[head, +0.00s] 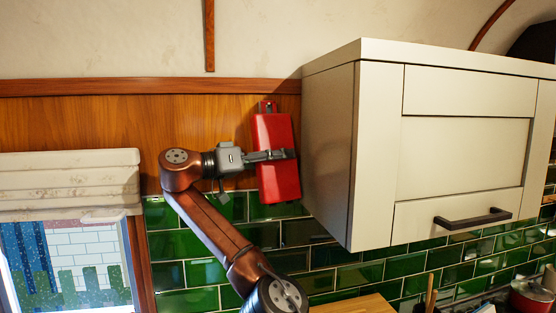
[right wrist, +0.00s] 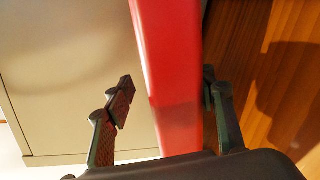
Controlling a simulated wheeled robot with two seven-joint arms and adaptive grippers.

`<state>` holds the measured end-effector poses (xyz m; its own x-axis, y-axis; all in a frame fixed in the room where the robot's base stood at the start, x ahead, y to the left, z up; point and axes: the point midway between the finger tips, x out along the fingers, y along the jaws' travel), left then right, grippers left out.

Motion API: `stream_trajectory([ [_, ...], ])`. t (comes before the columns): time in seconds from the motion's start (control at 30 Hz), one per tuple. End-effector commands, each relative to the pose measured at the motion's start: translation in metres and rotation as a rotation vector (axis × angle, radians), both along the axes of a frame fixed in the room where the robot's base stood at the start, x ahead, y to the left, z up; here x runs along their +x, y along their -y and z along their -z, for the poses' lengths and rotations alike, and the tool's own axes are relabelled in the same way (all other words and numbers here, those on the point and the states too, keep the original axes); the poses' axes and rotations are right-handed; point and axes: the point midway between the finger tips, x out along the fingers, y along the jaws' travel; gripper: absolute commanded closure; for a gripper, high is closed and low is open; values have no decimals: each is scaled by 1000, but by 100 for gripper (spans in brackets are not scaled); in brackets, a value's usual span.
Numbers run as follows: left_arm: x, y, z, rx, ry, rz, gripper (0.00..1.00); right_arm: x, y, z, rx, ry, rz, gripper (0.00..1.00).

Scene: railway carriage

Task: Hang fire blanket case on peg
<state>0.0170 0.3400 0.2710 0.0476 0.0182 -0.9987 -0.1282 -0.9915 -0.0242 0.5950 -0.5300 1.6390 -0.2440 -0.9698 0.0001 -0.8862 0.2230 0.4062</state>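The red fire blanket case (head: 277,170) is upright and slightly tilted against the wood wall panel, left of the white cabinet. A small grey and dark fitting (head: 268,107) shows at its top edge; I cannot tell whether the peg is through it. My right gripper (head: 280,155) reaches across the case from the left. In the right wrist view the case (right wrist: 168,75) stands between the parted fingers. A gap shows between the left finger and the case; the right finger is close beside it, contact unclear. My left gripper is out of view.
The white cabinet (head: 455,160) stands close to the right of the case. Green tiles (head: 190,245) cover the wall below. A window with a blind (head: 70,180) is at left. A wooden board (head: 355,304) lies at the bottom.

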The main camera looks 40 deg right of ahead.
Motion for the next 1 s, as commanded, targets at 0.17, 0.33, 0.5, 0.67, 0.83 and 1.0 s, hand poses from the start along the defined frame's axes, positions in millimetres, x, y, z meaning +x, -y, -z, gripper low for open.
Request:
stream_trajectory([
  [0.17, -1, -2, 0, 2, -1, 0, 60, 1, -2, 1, 2, -1, 1, 50],
  [0.33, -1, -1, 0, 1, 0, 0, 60, 6, -22, 1, 1, -2, -2, 50],
  [0.5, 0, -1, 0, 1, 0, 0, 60, 13, -52, 0, 0, -1, -2, 50],
  [0.67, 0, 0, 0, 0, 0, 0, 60, 17, -64, 0, 1, -2, 0, 50],
  [0.83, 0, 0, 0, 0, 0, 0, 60, 18, -72, 1, 1, 0, 0, 50],
  [1.0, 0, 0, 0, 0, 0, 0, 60, 18, -73, 0, 1, 0, 0, 50],
])
